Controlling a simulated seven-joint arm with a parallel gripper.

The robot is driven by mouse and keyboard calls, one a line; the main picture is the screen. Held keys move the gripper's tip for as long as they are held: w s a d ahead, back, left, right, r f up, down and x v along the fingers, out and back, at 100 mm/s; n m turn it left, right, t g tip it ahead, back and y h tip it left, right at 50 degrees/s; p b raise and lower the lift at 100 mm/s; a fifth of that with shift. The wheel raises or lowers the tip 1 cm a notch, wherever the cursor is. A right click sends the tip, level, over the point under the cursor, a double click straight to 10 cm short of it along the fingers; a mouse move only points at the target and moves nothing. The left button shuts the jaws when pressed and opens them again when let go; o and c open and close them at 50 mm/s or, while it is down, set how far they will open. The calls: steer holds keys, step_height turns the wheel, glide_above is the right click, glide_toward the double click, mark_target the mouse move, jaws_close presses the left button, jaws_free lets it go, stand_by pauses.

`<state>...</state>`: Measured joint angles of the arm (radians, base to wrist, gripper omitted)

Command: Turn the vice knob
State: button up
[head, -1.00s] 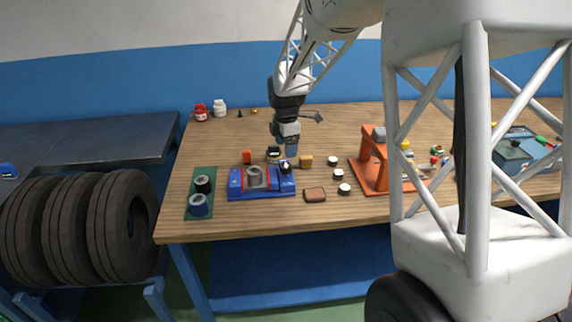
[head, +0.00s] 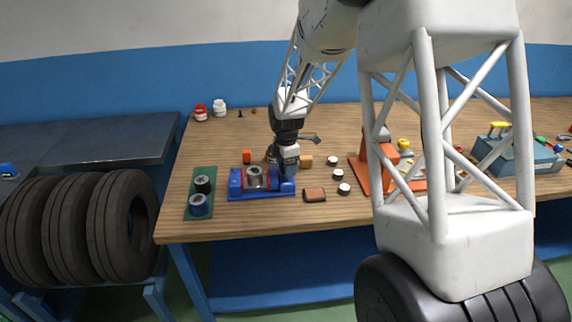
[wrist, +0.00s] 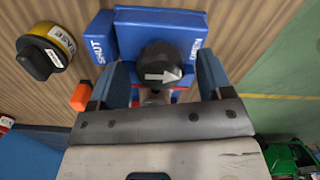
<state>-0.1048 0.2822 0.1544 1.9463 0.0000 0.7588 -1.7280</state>
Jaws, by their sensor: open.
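The blue vice (head: 236,186) lies near the front left of the wooden table, with a grey cylinder (head: 255,174) between its red-lined jaws. In the wrist view, the vice end (wrist: 140,22) carries a round black knob (wrist: 155,58) with a white arrow pointing right. The words SHUT and OPEN stand on blue plates at its left and right. My gripper (wrist: 162,78) is open, with one blue finger on each side of the knob; I cannot tell whether they touch it. In the head view my gripper (head: 287,174) is over the vice's right end and hides the knob.
A black knob with a yellow ring (wrist: 48,50) and an orange block (wrist: 80,97) are close by on the left in the wrist view. A green mat (head: 189,214) is left of the vice. A brown pad (head: 315,195) and an orange press (head: 372,170) stand right.

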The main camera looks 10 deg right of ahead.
steer(key=c, duration=0.9)
